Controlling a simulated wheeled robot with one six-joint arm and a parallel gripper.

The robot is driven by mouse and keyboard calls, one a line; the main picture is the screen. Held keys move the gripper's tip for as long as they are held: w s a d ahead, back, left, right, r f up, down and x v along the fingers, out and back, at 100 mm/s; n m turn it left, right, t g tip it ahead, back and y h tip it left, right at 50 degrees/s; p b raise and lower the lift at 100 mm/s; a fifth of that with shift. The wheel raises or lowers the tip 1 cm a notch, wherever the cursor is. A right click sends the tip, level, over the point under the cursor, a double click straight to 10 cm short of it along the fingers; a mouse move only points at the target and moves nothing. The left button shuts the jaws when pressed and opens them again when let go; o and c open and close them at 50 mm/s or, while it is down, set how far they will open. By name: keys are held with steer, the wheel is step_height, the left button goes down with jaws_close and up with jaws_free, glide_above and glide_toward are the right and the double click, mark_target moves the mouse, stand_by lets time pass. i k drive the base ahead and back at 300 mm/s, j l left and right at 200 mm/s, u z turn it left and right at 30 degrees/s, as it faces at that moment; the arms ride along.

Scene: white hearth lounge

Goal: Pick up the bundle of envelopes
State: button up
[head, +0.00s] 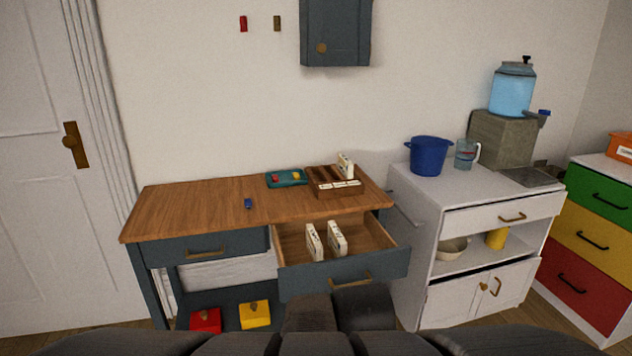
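Two white bundles that look like envelopes stand on edge in the open right drawer (376,236) of the wooden-topped desk: a left bundle (314,242) and a right bundle (337,240), side by side with a small gap. Another white bundle (345,165) stands at the back of a brown wooden organizer (323,176) on the desk. A further white bundle (340,187) lies along the organizer's front. I cannot tell which one the task means. My gripper's fingers do not show; only dark parts of my own body show at the bottom edge.
The desk top (190,205) is mostly bare, with a teal tray (288,179) and a small blue item (248,203). A white cabinet (418,188) with a blue pot (428,156) stands at right. Red (206,320) and yellow (255,315) boxes sit below the desk.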

mark_target(315, 247)
steer(key=i+l+u, duration=1)
